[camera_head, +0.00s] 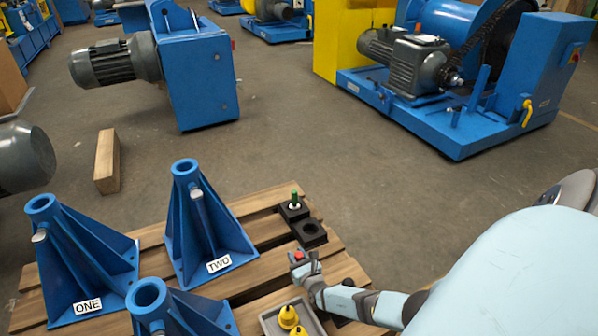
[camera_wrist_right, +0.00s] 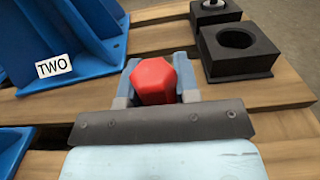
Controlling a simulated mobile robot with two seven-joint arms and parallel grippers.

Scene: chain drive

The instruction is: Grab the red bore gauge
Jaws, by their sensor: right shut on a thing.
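The red bore gauge (camera_wrist_right: 154,80) shows in the right wrist view as a red hexagonal head between the two fingers of my right gripper (camera_wrist_right: 155,88). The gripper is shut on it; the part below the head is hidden. In the head view the red gauge (camera_head: 299,255) is a small red spot at the tip of my right gripper (camera_head: 304,262), over the pallet beside the black holders. My left gripper is not in view.
A black square holder (camera_head: 310,233) with an empty round hole sits on the wooden pallet (camera_head: 345,268). Another black holder (camera_head: 294,210) carries a green-topped gauge (camera_head: 294,197). A grey tray (camera_head: 268,322) holds yellow pieces (camera_head: 288,316). Blue stands marked ONE (camera_head: 80,270) and TWO (camera_head: 205,230) are left.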

